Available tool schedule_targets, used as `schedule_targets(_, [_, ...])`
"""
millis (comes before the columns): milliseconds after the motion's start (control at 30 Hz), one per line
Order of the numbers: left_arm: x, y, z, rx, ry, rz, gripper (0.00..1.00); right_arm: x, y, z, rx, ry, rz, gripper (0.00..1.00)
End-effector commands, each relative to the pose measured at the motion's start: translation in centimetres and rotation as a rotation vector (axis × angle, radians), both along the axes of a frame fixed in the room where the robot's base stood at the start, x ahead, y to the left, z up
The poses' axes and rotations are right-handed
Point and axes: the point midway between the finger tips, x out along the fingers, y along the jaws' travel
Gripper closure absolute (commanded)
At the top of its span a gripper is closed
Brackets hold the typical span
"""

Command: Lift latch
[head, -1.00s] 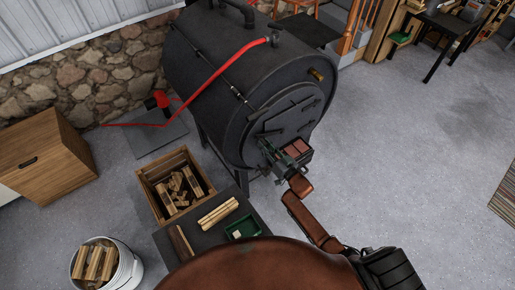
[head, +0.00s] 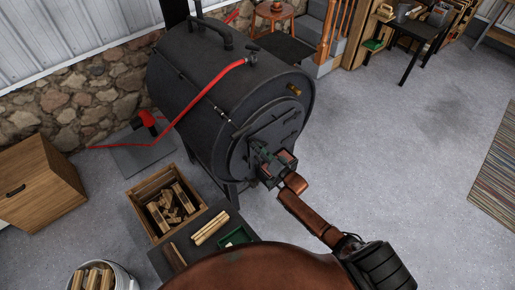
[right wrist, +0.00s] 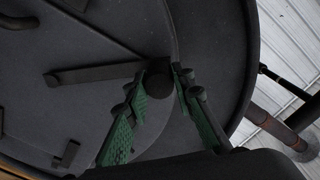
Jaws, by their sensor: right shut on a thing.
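The barrel woodstove's dark front door (head: 279,128) faces right in the head view. In the right wrist view the latch (right wrist: 95,73) is a dark bar across the door, with a round knob at its right end. My right gripper (head: 262,161) is at the lower left part of the door. Its green-padded fingers (right wrist: 158,82) stand on either side of the knob and are shut on it. In the head view the gripper hides the latch. My left gripper is not in view.
The floor to the right (head: 400,150) is clear.

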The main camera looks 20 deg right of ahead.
Motion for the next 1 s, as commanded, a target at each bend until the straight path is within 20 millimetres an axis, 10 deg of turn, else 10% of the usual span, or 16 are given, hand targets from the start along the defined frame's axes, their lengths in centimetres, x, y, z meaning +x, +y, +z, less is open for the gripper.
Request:
schedule_targets(200, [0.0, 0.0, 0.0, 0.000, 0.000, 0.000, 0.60, 0.2, -0.3, 0.4, 0.001, -0.006, -0.004, 1.00])
schedule_targets(233, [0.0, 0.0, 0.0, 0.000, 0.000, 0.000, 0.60, 0.2, -0.3, 0.4, 0.001, -0.006, -0.004, 0.77])
schedule_targets(500, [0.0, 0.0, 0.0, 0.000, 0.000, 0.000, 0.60, 0.1, -0.2, 0.2, 0.000, -0.004, -0.002, 0.60])
schedule_targets(1000, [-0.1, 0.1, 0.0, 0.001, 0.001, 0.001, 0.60, -2.9, -1.0, 0.0, -0.001, 0.000, -0.002, 0.60])
